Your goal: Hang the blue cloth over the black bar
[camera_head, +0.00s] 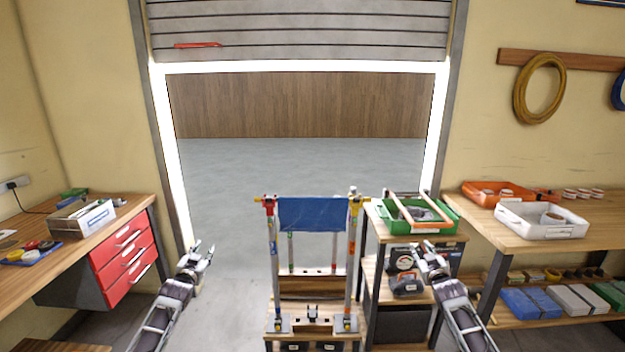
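The blue cloth (313,215) hangs spread out between two upright posts, at the top of a stand in the middle of the view. Its upper edge lies along the crossbar, which the cloth mostly hides, so I cannot tell the bar's colour there. The lower edge hangs free above the stand's lower rails. My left gripper (204,252) is to the left of the stand, apart from the cloth, with its fingers spread and empty. My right gripper (422,254) is to the right of the stand, in front of the side shelf, also open and empty.
The stand has a red-topped left post (270,240) and a yellow-topped right post (354,240). A green crate (452,222) sits on a small shelf close to the right. Workbenches with red drawers (125,262) and a white tray (541,226) flank both sides. Open floor lies behind.

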